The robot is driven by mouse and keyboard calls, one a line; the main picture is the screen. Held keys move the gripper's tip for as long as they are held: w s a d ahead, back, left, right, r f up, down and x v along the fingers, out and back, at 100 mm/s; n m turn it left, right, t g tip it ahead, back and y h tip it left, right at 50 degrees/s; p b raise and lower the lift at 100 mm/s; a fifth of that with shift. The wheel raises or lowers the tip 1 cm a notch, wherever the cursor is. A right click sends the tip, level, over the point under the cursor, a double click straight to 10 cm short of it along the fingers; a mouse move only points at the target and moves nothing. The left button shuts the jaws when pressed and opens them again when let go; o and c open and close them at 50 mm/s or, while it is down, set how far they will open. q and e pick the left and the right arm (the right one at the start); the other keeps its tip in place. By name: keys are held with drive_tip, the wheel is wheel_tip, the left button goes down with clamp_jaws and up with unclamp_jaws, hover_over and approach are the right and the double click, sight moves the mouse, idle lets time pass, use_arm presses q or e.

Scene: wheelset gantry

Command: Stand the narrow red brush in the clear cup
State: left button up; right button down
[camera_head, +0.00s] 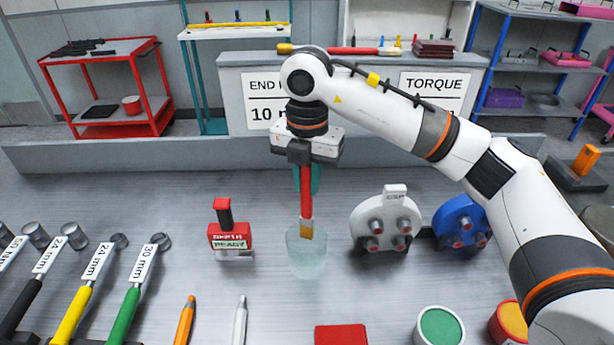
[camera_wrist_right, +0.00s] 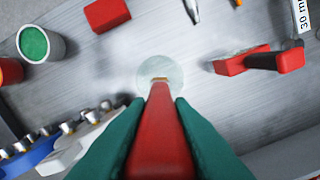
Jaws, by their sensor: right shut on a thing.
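The narrow red brush (camera_head: 306,200) hangs upright with its tan bristle tip down. My right gripper (camera_head: 306,180) is shut on its upper part, with the teal fingers on either side. In the right wrist view the brush (camera_wrist_right: 160,130) runs away from the camera between the gripper's fingers (camera_wrist_right: 158,140). The clear cup (camera_head: 307,262) stands upright on the bench directly below. The bristle tip is at the cup's mouth; I cannot tell whether it is just above or just inside. The cup (camera_wrist_right: 174,72) shows around the tip in the wrist view. My left gripper is out of view.
A red stamp (camera_head: 230,236) stands left of the cup. A white valve-like block (camera_head: 386,222) and a blue one (camera_head: 462,222) stand right. A red block (camera_head: 341,335) and a green-topped pot (camera_head: 439,327) are nearer. Labelled wrenches (camera_head: 130,290) lie at left.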

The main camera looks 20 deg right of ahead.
sight(307, 200)
drive_tip(key=shift+f+b, duration=1.9)
drive_tip(key=shift+f, duration=0.65)
drive_tip(key=c, duration=1.2)
unclamp_jaws()
wheel_tip(307, 200, up, 12)
drive_tip(key=shift+f, duration=0.1)
